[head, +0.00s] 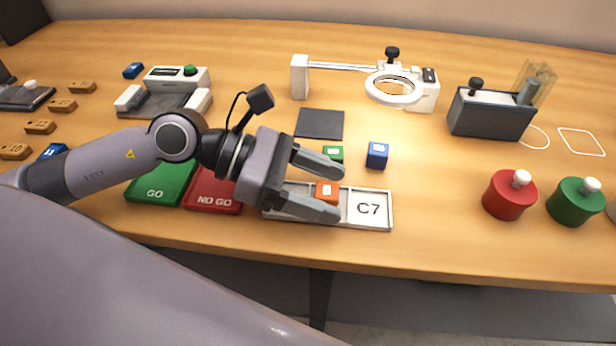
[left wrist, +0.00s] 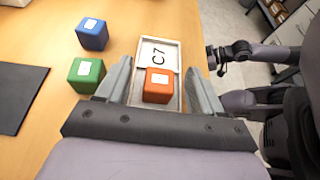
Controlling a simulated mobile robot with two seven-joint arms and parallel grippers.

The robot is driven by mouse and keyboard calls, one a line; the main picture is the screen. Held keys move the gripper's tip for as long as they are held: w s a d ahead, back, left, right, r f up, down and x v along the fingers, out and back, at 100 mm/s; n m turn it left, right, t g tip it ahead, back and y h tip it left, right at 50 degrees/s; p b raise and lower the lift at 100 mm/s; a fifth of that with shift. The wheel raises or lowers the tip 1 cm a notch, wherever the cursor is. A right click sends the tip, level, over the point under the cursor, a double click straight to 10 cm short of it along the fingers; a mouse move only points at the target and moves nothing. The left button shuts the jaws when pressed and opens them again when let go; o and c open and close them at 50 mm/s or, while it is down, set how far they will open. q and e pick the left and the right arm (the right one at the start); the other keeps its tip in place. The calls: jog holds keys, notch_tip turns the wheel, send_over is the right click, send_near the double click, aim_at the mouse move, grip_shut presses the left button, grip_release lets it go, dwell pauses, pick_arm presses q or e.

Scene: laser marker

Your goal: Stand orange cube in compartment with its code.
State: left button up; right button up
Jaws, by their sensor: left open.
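The orange cube (head: 326,190), with a white label on its upper face, is at the tray (head: 376,226), left of the plate marked C7 (head: 368,208). In the left wrist view the orange cube (left wrist: 158,86) appears between the tray's side rims, below the C7 plate (left wrist: 158,55). I cannot tell whether it touches the tray floor. My left gripper (head: 337,194) is open, with one finger on each side of the cube. The fingers (left wrist: 160,75) look apart from it. The tray's left part is hidden behind my gripper. Part of my right arm shows in the left wrist view; its gripper is unclear.
A green cube (head: 333,153) stands close behind my upper finger, and a blue cube (head: 377,155) is to its right. The red NO GO pad (head: 213,197) and green GO pad (head: 160,186) lie left. A ring magnifier (head: 393,88) stands behind.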

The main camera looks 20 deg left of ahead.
pick_arm(q)
jog(key=shift+a, duration=0.2)
jog(key=b+v, duration=0.1)
jog(key=v, duration=0.4)
jog(key=shift+a+b, duration=0.15)
jog(key=shift+b, duration=0.15)
jog(key=shift+s+a+r, duration=0.2)
jog(key=shift+a+r, duration=0.15)
jog(key=shift+a, duration=0.2)
jog(key=shift+r, duration=0.1)
pick_arm(e)
jog(key=shift+w+a+f, duration=0.1)
jog(key=shift+w+f, duration=0.1)
jog(key=shift+f, duration=0.25)
jog(key=shift+a, duration=0.1)
